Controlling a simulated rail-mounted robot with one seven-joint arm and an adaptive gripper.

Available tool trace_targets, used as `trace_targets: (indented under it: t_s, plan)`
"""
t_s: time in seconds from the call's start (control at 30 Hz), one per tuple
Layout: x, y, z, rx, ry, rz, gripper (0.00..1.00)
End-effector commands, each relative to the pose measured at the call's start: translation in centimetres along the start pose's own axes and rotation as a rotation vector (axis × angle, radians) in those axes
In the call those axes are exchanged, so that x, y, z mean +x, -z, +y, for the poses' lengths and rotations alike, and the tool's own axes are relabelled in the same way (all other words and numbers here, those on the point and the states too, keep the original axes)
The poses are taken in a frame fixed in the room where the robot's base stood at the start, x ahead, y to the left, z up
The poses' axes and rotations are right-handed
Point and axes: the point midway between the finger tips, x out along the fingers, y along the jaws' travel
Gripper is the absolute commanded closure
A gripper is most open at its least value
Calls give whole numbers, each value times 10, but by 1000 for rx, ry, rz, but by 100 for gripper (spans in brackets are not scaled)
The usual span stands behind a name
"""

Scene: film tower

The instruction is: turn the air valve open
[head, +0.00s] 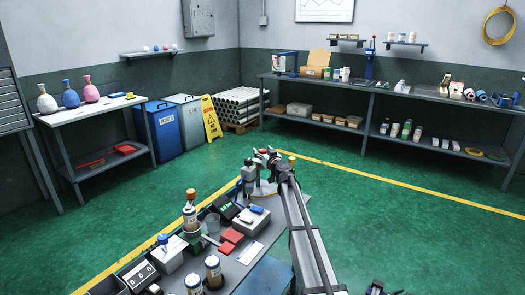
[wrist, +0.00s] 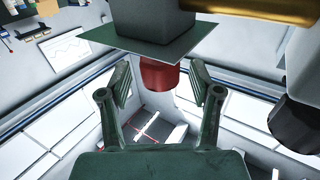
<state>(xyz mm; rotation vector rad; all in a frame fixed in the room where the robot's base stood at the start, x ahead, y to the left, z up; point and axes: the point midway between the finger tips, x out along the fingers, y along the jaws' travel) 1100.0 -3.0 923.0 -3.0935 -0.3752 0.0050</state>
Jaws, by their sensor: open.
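My gripper (wrist: 160,82) is open in the wrist view, with one finger on each side of a red cylindrical part (wrist: 158,75). I cannot tell whether the fingers touch it. The red part is by a thin square plate (wrist: 140,45) and a grey block (wrist: 150,18). No label shows, so I cannot tell for sure that it is the air valve. In the head view my gripper (head: 264,156) is small, over the far end of the cluttered bench, beside a grey upright fixture (head: 249,174). The arm hides part of that spot.
A brass-coloured cylinder (wrist: 250,9) and a black knob-like part (wrist: 292,122) are close on the right in the wrist view. Bottles and boxes crowd the near bench (head: 258,228). A yellow wet-floor sign (head: 211,122) stands by the far wall. The green floor on the right is clear.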

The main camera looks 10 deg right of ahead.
Motion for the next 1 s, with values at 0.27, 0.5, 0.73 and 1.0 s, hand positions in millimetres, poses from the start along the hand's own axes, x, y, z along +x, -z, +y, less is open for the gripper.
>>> trace_targets:
  t_s: [0.27, 0.5, 0.73, 1.0]
  plan:
    - [6, 0, 0, 0, 0, 0, 36]
    - [6, 0, 0, 0, 0, 0, 75]
    - [6, 0, -1, 0, -2, 0, 97]
    - [7, 0, -3, 0, -134, -2, 97]
